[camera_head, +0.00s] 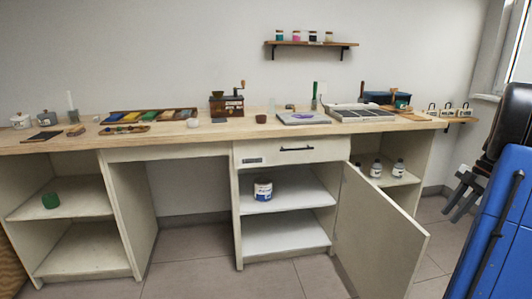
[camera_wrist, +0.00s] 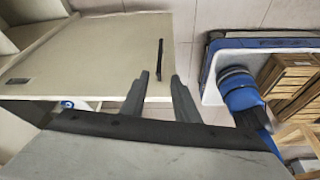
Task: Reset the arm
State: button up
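My gripper (camera_head: 463,192) is at the right side of the head view, beside the right end of the workbench and out past the open cabinet door (camera_head: 380,232). In the wrist view my gripper (camera_wrist: 160,76) shows two dark fingers, spread apart with nothing between them. A pale door panel with a dark bar handle (camera_wrist: 160,58) shows beyond the fingertips; the gripper does not appear to grip the handle. My arm is folded at the right edge of the head view.
The long workbench (camera_head: 225,133) carries trays, jars and a coffee grinder (camera_head: 227,104). The cabinet holds a labelled tin (camera_head: 263,190) on its shelf. White bottles (camera_head: 398,168) stand behind the open door. A wall shelf (camera_head: 312,44) holds small jars. Tiled floor (camera_head: 185,262) in front is clear.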

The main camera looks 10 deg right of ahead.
jog(key=s+a+r+m+h, duration=0.1)
jog(key=a+r+m+h, duration=0.15)
jog(key=a, duration=1.15)
jog(key=s+a+r+m+h, duration=0.1)
jog(key=a+r+m, duration=0.3)
jog(key=a, duration=1)
jog(key=s+a+f+m+t, duration=0.2)
jog(key=s+a+f+m, duration=0.1)
jog(key=s+a, duration=0.5)
jog(key=s+a+f+m+t, duration=0.1)
jog(key=s+a+f+m, duration=0.2)
jog(key=s+a+m, duration=0.3)
jog(key=s+a+h, duration=0.1)
jog(key=s+a, duration=0.1)
jog(key=a, duration=0.1)
jog(key=shift+s+t, duration=0.2)
jog(key=shift+t, duration=0.2)
